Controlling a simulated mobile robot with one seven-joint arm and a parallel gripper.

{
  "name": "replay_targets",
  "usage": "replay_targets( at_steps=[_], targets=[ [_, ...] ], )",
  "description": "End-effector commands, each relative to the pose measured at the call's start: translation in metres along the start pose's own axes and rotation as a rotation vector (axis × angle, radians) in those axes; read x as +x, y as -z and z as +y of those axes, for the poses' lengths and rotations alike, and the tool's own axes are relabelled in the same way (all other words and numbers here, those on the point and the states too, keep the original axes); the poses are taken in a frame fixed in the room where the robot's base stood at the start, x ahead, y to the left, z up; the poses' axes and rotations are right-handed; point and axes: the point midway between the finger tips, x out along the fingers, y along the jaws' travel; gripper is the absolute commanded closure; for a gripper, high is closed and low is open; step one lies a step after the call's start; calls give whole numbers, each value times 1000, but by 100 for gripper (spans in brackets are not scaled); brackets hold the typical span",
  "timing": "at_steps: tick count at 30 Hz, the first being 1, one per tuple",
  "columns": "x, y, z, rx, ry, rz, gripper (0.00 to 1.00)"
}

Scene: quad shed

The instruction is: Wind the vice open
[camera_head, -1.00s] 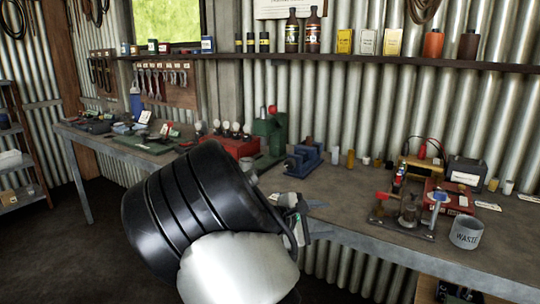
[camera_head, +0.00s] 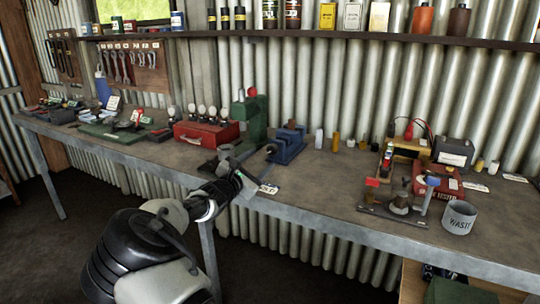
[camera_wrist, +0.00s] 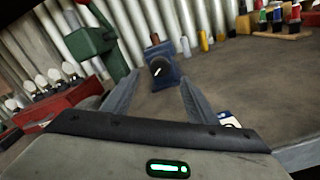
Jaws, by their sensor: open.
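The blue vice (camera_head: 287,148) stands on the bench, right of the green press. In the wrist view the vice (camera_wrist: 164,74) sits upright beyond my fingertips, with a small pale bar on its near face. My gripper (camera_head: 262,166) reaches over the bench's front edge towards the vice. In the wrist view my gripper (camera_wrist: 160,82) is open and empty, its two fingers spread to either side of the vice's near face. There appears to be a gap between the fingertips and the vice. The jaw gap of the vice is not clear.
A green press (camera_head: 252,118) and a red case (camera_head: 205,135) with gauges stand left of the vice. Small bottles (camera_head: 336,142) stand to its right. Further right are a stand (camera_head: 398,208) and a waste tin (camera_head: 459,217). The bench front (camera_head: 330,200) is mostly clear.

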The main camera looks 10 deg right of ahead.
Motion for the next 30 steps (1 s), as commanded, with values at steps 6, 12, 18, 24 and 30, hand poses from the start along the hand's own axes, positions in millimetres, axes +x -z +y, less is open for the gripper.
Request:
replay_targets(
  at_steps=[6,12,18,24,30],
  targets=[
    [47,1,-2,2,2,-1,47],
    [72,1,-1,1,1,1,47],
    [79,0,0,1,1,1,47],
    [79,0,0,1,1,1,47],
    [79,0,0,1,1,1,79]
  ],
)
